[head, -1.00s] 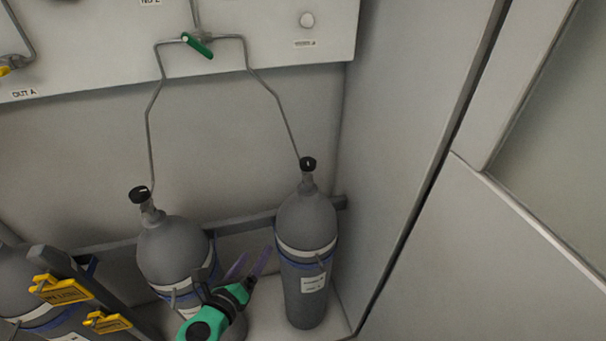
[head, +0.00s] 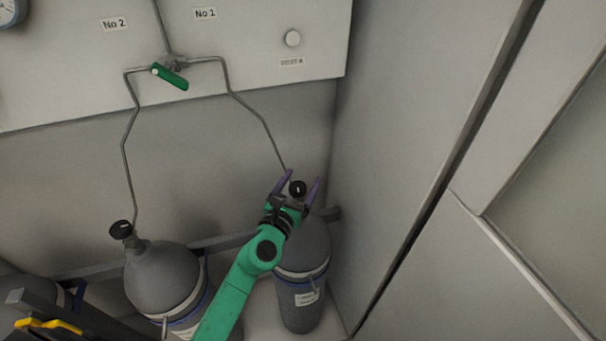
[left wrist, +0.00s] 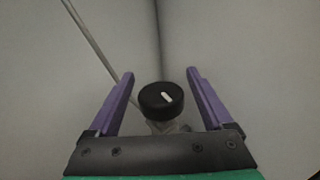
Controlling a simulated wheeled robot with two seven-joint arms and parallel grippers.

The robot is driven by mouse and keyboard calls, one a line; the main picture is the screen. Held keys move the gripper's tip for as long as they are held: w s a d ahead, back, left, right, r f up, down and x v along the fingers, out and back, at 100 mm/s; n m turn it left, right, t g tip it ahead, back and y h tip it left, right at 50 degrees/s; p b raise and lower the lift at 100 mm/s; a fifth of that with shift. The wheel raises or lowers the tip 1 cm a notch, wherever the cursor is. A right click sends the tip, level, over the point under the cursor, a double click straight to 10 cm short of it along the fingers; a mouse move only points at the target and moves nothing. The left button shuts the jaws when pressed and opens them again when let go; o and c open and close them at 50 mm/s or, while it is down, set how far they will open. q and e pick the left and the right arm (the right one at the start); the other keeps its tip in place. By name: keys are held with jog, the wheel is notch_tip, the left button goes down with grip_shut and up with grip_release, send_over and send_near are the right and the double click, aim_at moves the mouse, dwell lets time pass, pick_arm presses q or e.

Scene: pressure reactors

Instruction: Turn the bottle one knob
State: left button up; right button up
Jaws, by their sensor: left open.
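A grey gas bottle (head: 303,247) stands upright in the corner at the right. Its round black knob (head: 298,188) with a white mark sits on top, and it also shows in the left wrist view (left wrist: 161,101). My left gripper (head: 302,178) is open, with its purple fingers on either side of the knob. In the left wrist view there is a gap between each finger and the knob. A second grey bottle (head: 162,276) stands to the left, with its own black knob (head: 121,230). My right gripper is not in view.
A panel (head: 240,90) above carries a green lever valve (head: 170,76), labels No 1 and No 2, and a white button (head: 292,38). Thin pipes run down to both bottles. A cabinet wall (head: 400,130) stands close on the right. Yellow tags (head: 50,325) show at lower left.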

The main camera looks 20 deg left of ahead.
pick_arm(q)
jog(key=shift+w, duration=0.35)
jog(key=shift+s+d+r, duration=0.1)
jog(key=shift+r, duration=0.05)
grip_shut()
jog(key=shift+f+h+b, duration=0.25)
jog(key=shift+h+b, duration=0.05)
jog(key=shift+b, duration=0.3)
jog(key=shift+s+d+r+m+g+h+b, duration=0.1)
jog(key=shift+s+d+m+g+h+b, duration=0.3)
jog(key=shift+m+g+h+b, duration=2.95)
jog(key=shift+s+d+r+m+g+h+b, duration=0.1)
jog(key=shift+s+d+m+g+h+b, duration=0.35)
jog(key=shift+m+g+h+b, duration=2.9)
jog(key=shift+s+d+m+g+h+b, duration=0.4)
jog(key=shift+m+g+h+b, duration=0.75)
jog(key=shift+b, duration=4.35)
jog(key=shift+g+y, duration=0.25)
jog(key=shift+g, duration=0.2)
